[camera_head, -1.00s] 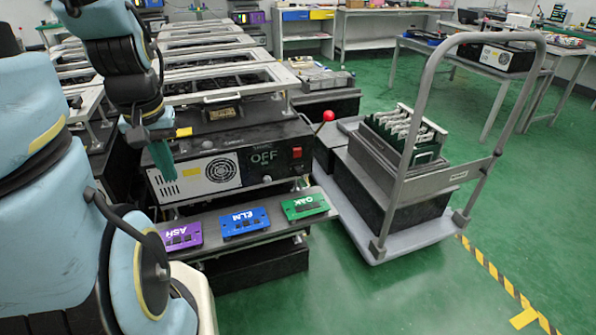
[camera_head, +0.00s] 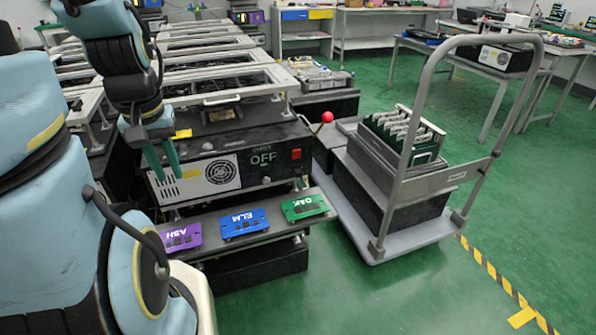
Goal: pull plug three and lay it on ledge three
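My gripper (camera_head: 164,168) hangs in front of the left part of the black unit (camera_head: 272,178). Its two teal fingers point down with a gap between them, and nothing shows between them. The unit's front has a round fan grille (camera_head: 221,172), the word OFF and a red switch (camera_head: 296,153). I cannot make out a plug; the fingers cover part of the front near them. Below it is a dark ledge (camera_head: 275,229) bearing a purple ASH plate (camera_head: 181,238), a blue ELM plate (camera_head: 244,223) and a green OAK plate (camera_head: 303,207). No number is readable on the ledge.
A red-knobbed lever (camera_head: 327,117) stands at the unit's right end. A grey cart (camera_head: 440,180) carrying a dark box stands to the right. More framed fixtures (camera_head: 215,75) run back behind the unit. Green floor (camera_head: 360,295) is clear in front.

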